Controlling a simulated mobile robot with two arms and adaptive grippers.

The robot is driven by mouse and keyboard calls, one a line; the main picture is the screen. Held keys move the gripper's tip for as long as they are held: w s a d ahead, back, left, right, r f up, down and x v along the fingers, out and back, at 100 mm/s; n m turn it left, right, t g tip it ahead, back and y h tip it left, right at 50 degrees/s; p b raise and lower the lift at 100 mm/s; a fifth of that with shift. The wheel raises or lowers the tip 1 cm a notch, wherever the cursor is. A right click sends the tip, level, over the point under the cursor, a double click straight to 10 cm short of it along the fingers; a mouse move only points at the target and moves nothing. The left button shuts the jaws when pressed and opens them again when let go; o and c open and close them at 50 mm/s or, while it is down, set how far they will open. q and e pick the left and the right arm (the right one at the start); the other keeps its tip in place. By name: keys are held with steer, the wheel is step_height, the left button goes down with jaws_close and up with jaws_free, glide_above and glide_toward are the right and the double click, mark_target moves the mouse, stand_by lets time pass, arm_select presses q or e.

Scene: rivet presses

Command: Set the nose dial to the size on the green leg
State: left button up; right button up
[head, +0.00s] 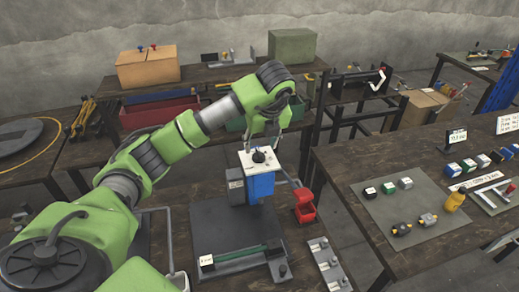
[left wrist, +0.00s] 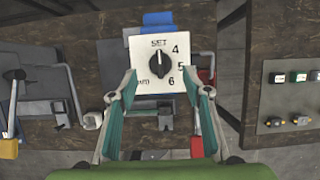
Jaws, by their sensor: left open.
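The nose dial is a black knob (left wrist: 160,63) on a white plate (left wrist: 145,45) marked SET, 4, 5 and 6, with a further marking on the left that I cannot read fully. The knob stands upright in the left wrist view, its mark seemingly toward SET. In the head view the dial (head: 258,156) sits on top of a blue press (head: 261,186). My left gripper (left wrist: 161,82) is open, its fingers apart at the plate's near side, with nothing between them. My right gripper is out of view.
A grey slotted rack (head: 328,264) lies at the bench's right edge. A gap separates the tables.

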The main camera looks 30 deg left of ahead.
mark_target(259, 152)
arm_select(q)
steer(key=p+x, duration=0.1)
steer(key=x, duration=0.3)
steer(key=shift+s, duration=0.1)
steer(key=shift+w+a+f, duration=0.1)
steer(key=shift+w+f, duration=0.1)
steer(key=shift+f, duration=0.35)
steer(key=c, duration=1.1)
